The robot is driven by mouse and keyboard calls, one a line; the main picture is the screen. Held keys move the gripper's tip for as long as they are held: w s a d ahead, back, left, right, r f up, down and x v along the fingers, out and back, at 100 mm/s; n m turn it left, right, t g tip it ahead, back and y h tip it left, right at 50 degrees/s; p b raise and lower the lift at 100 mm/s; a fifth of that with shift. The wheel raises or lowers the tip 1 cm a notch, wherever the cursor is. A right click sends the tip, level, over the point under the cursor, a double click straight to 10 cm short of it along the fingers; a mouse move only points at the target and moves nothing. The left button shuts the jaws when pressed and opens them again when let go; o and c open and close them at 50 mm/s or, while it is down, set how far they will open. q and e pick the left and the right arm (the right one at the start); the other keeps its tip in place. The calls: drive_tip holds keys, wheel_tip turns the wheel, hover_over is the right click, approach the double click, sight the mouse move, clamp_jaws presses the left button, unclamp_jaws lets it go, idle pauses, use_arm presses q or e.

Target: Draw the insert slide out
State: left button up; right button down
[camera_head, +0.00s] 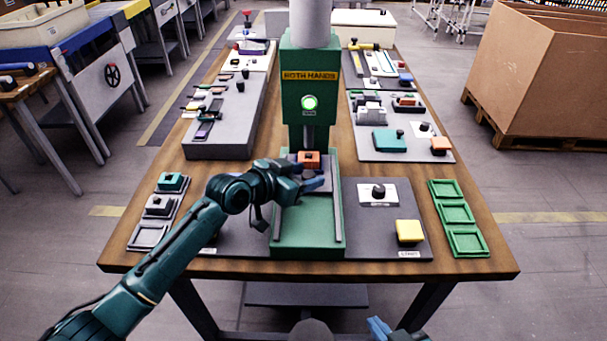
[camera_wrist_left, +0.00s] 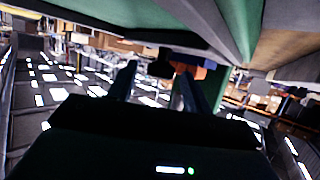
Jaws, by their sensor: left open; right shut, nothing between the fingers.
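The green press (camera_head: 310,95) stands in the middle of the bench, its round lamp lit green. Below its ram, an orange block (camera_head: 308,158) sits on the insert slide (camera_head: 297,156) between two grey rails (camera_head: 336,210) on the green base (camera_head: 304,225). My left gripper (camera_head: 316,182) is open at the front of the slide and partly covers it. In the left wrist view, a dark knob-like piece (camera_wrist_left: 160,66) shows between the open fingers (camera_wrist_left: 157,85); contact cannot be told. My right gripper (camera_head: 378,327) is shut and empty at the bottom edge, before the bench.
A yellow block (camera_head: 409,231) and a black knob (camera_head: 378,191) lie right of the press base. Green trays (camera_head: 456,213) line the right edge. The front of the base is clear.

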use_arm(q)
clamp_jaws()
idle(0.5)
